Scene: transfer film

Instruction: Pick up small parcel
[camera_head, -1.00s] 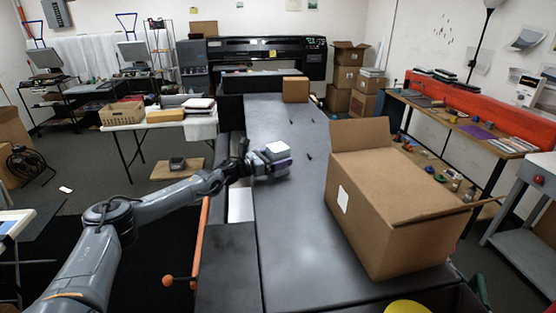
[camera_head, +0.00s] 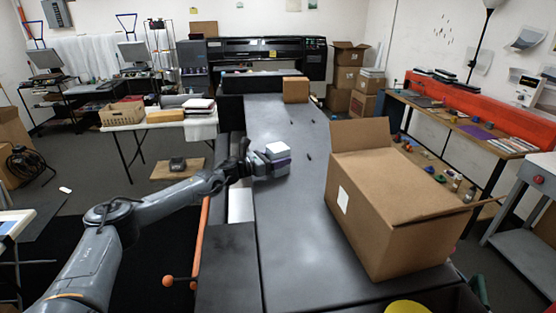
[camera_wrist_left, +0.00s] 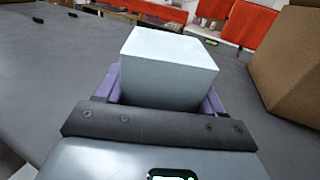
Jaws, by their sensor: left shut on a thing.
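The small parcel (camera_head: 276,149) is a pale, box-shaped packet at the left side of the dark conveyor table. My left gripper (camera_head: 277,161) is shut on it, with its purple fingers on either side. In the left wrist view the parcel (camera_wrist_left: 165,65) stands between the purple fingers of the gripper (camera_wrist_left: 163,90) and hides much of them. I cannot tell whether its underside touches the table. My right gripper is not in view.
A large open cardboard box (camera_head: 400,210) stands on the right of the dark table (camera_head: 290,250). A smaller brown box (camera_head: 296,90) sits at the far end. Small dark items (camera_head: 309,156) lie mid-table. The table's middle is mostly clear.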

